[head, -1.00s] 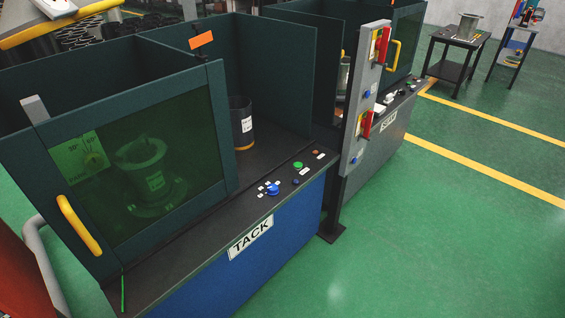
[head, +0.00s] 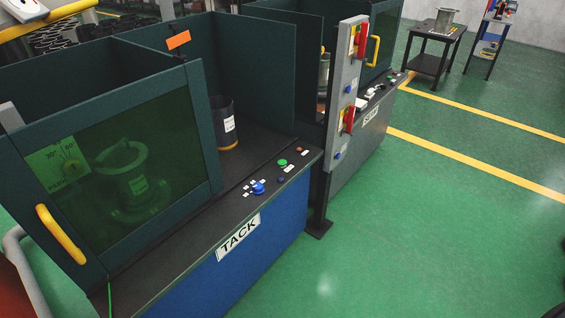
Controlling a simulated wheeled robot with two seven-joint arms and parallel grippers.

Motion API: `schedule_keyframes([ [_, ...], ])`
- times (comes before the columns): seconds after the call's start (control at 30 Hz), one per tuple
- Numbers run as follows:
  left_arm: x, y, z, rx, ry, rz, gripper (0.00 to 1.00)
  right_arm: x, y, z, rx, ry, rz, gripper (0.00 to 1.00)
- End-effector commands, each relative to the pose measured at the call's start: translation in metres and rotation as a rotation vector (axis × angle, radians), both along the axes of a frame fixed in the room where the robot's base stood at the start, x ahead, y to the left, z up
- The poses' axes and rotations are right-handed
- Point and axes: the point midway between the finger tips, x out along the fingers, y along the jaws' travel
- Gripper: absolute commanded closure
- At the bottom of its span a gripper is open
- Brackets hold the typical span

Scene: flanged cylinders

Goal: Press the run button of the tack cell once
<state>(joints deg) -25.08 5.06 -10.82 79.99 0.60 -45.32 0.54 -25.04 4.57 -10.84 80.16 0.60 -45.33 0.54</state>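The tack cell (head: 262,270) stands at the left and centre, with a blue front and a TACK label (head: 238,238). On its dark front ledge are a green button (head: 282,163), a blue knob (head: 258,188) with small white labels around it, a dark button (head: 281,179) and a reddish-brown button (head: 297,150). I cannot read which one is the run button. Behind the green tinted door (head: 125,165) a flanged cylinder (head: 124,178) stands upright. A dark cylinder (head: 224,123) with a white label stands in the open bay. Neither gripper can be made out.
A grey post (head: 343,105) with red-and-yellow switches and blue buttons stands right of the tack cell. A second cell (head: 362,140) is behind it. A black table (head: 432,45) holds a metal flanged part. Green floor at the right is clear.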

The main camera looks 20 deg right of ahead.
Motion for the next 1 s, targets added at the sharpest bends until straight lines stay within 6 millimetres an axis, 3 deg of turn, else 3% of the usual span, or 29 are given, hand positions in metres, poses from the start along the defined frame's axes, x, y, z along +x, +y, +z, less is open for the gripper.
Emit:
schedule_keyframes([
  [0.4,0.0,0.0,0.0,0.0,0.001,0.0,0.61,-0.002,-0.018,-0.003,-0.02,0.005,0.007,1.0],
  [1.0,0.003,0.0,0.0,0.001,-0.002,0.0,0.61,0.001,0.001,0.0,0.001,-0.001,-0.001,1.0],
])
